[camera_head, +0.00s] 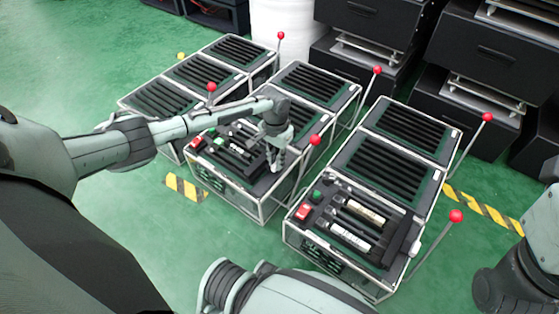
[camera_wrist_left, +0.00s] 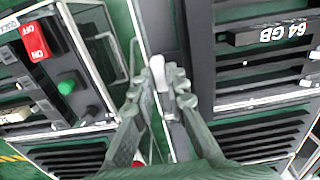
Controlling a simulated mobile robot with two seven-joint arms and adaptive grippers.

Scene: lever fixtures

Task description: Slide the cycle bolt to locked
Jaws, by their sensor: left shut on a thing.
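My left gripper (camera_head: 275,160) reaches down onto the right edge of the middle fixture's front unit. In the left wrist view its fingers (camera_wrist_left: 162,80) are closed around a small pale knob (camera_wrist_left: 157,70), which appears to be the cycle bolt's handle. The knob sits beside a dark rail along the fixture's side. My right gripper is not in view; only part of the right arm shows at the lower right.
The middle fixture also has a red switch (camera_wrist_left: 36,40), a green button (camera_wrist_left: 68,86) and a lever with a red ball (camera_head: 314,140) close to my gripper. A similar fixture (camera_head: 350,225) stands to the right, with a pale knob (camera_head: 415,248). Green floor lies between fixtures.

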